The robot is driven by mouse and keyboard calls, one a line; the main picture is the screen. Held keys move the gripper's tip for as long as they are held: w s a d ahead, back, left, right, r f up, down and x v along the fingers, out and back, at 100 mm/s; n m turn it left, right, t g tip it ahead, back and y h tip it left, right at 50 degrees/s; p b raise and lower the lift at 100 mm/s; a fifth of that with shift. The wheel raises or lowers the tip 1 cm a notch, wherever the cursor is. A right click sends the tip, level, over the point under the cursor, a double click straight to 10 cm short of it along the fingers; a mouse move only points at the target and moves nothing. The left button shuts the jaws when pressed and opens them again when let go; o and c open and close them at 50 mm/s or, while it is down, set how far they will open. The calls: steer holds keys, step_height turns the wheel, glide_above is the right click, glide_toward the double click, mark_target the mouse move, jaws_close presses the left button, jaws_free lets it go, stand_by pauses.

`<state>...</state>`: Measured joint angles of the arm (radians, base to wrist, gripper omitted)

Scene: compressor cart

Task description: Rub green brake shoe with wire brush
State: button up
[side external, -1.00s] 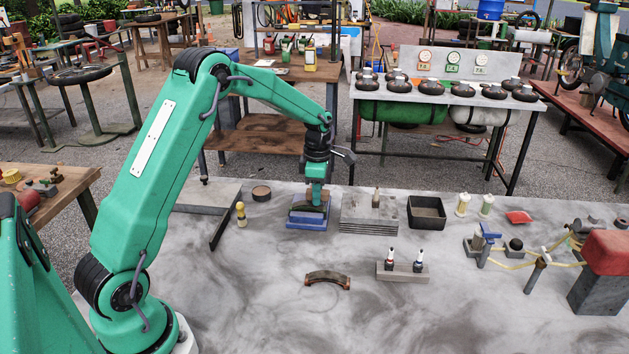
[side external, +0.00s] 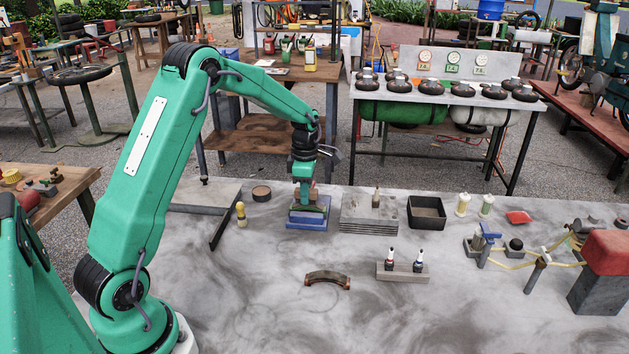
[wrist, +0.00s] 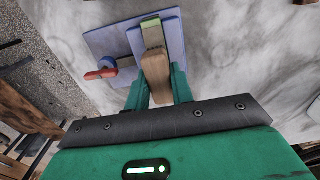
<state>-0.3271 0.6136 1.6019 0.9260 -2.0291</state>
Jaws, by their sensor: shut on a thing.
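My gripper (wrist: 158,90) is shut on the wooden brush (wrist: 155,65), whose brown body shows between the fingers in the wrist view. The bristles are hidden. The green brake shoe (wrist: 150,25) sits at the blue fixture (wrist: 105,40), just beyond the brush's far end. In the side view my gripper (side external: 304,192) is low over the blue fixture (side external: 306,223), with the brush largely hidden by the fingers. The brush is at or just above the shoe; I cannot tell if they touch. A red-handled clamp (wrist: 101,74) is on the fixture.
A brown curved shoe (side external: 327,278) lies on the grey bench in front. A stack of grey plates (side external: 370,215) and a black tray (side external: 426,212) stand to the right of the fixture. A yellow-topped peg (side external: 241,213) and an angled dark bar (side external: 222,228) are to its left. The front bench is mostly clear.

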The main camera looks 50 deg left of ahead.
steer(key=shift+w+d, duration=1.15)
steer(key=shift+s+a, duration=2)
steer(key=shift+w+d, duration=1.95)
steer(key=shift+d, duration=0.05)
steer(key=shift+w+d+r, duration=0.1)
steer(key=shift+w, duration=0.05)
step_height(320, 180, up, 8)
